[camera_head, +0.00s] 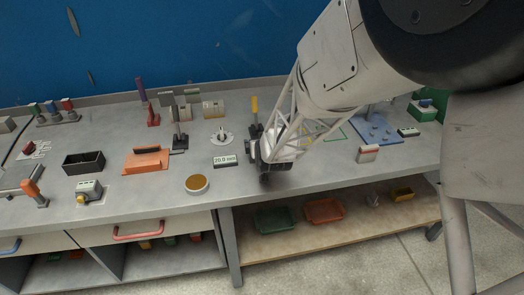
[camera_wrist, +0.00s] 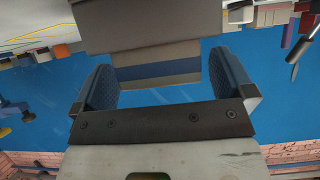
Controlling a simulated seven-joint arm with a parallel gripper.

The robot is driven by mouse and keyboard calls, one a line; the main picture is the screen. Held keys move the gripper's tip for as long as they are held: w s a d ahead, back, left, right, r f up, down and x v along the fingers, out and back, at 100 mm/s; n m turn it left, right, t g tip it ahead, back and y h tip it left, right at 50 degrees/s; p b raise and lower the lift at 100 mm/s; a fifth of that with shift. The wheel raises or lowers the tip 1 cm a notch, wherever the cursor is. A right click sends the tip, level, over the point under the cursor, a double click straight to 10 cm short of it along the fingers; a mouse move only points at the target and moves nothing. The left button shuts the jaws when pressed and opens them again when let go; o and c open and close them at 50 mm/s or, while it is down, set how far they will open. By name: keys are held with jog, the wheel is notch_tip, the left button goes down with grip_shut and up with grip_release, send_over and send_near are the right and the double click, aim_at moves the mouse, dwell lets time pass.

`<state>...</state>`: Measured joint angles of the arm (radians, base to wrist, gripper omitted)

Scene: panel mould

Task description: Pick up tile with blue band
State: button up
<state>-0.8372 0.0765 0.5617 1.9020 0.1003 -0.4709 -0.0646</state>
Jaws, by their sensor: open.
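The tile with the blue band (camera_wrist: 158,70) shows in the wrist view as a pale block with a blue stripe across it. It lies between the two dark blue finger pads of my gripper (camera_wrist: 163,82), which stand close to its left and right ends. My gripper is open; I cannot tell whether either pad touches the tile. In the head view my gripper (camera_head: 258,160) is low over the bench, right of the 20.0 mm label (camera_head: 225,160). I cannot make out the blue-banded tile there; my gripper and arm cover that area.
The grey bench (camera_head: 330,180) is crowded. A black bin (camera_head: 83,163), an orange fixture (camera_head: 147,160) and a round amber-topped dish (camera_head: 196,184) stand to the left. A red-banded tile (camera_head: 368,154) and a blue plate (camera_head: 378,131) are to the right. Bare bench lies along the front edge.

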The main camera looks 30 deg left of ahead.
jog(key=c, duration=1)
jog(key=shift+c, duration=0.2)
jog(key=shift+r, duration=0.1)
jog(key=shift+r, duration=4.95)
